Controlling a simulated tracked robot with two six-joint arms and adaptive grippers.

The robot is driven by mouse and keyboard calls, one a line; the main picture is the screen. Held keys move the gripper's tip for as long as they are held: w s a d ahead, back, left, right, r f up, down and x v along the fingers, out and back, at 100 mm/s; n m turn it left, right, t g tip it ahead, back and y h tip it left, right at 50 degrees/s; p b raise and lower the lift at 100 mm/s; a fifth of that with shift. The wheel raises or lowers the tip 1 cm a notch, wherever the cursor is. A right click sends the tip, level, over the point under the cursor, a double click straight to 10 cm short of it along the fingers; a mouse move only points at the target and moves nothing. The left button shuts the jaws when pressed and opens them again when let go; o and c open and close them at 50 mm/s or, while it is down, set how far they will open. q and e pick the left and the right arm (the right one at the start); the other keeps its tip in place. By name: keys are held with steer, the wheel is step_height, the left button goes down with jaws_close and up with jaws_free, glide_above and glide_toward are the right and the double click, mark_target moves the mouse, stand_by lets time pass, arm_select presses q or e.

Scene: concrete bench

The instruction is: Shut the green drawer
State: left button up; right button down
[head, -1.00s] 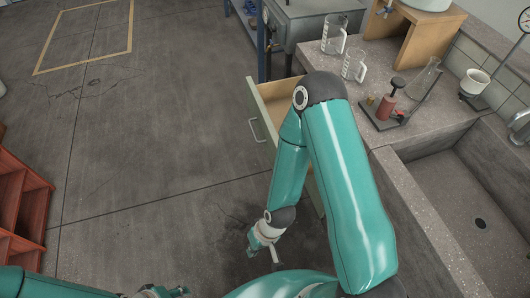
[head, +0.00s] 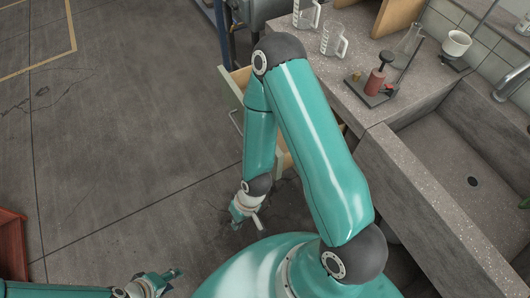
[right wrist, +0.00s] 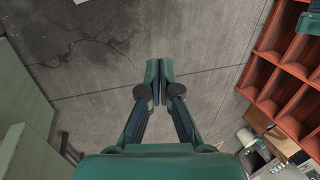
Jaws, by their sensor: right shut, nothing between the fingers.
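The green drawer (head: 231,86) stands open in the head view, sticking out from the bench to the left. Its pale green front and part of its handle (head: 235,122) show; my right arm hides much of the rest. My right gripper (head: 237,222) is low in front of the bench, nearer to me than the drawer front and apart from it. In the right wrist view the same gripper (right wrist: 159,68) is shut and empty above the floor. My left gripper (head: 172,274) is at the bottom left, away from the drawer; its fingers are too small to judge.
The bench top (head: 355,110) carries glass jugs (head: 334,40) and a red burner-like device (head: 375,82). A stone sink (head: 450,160) is at the right. A red-orange rack (head: 12,245) stands at the left, also in the right wrist view (right wrist: 285,60). Open floor (head: 130,130) lies between.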

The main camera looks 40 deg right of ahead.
steer(key=w+f+n+g+h+b, duration=0.1)
steer(key=w+n+g+h+b, duration=0.35)
steer(key=n+b, duration=0.65)
steer(key=w+d+r+n+t+h+b, duration=0.1)
steer(key=w+d+r+n+h+b, duration=0.25)
steer(key=r, duration=0.35)
steer(key=w+d+r+n+t+h+b, duration=0.1)
steer(key=w+d+r+n+h+b, duration=0.3)
steer(key=r, duration=0.4)
steer(key=s+d+f+m+b, duration=0.1)
steer(key=s+d+f+b, duration=0.1)
steer(key=d+f, duration=0.5)
steer(key=shift+s+d+h, duration=0.4)
steer(key=shift+s+d, duration=0.45)
steer(key=shift+d, duration=1.15)
steer(key=shift+m, duration=0.25)
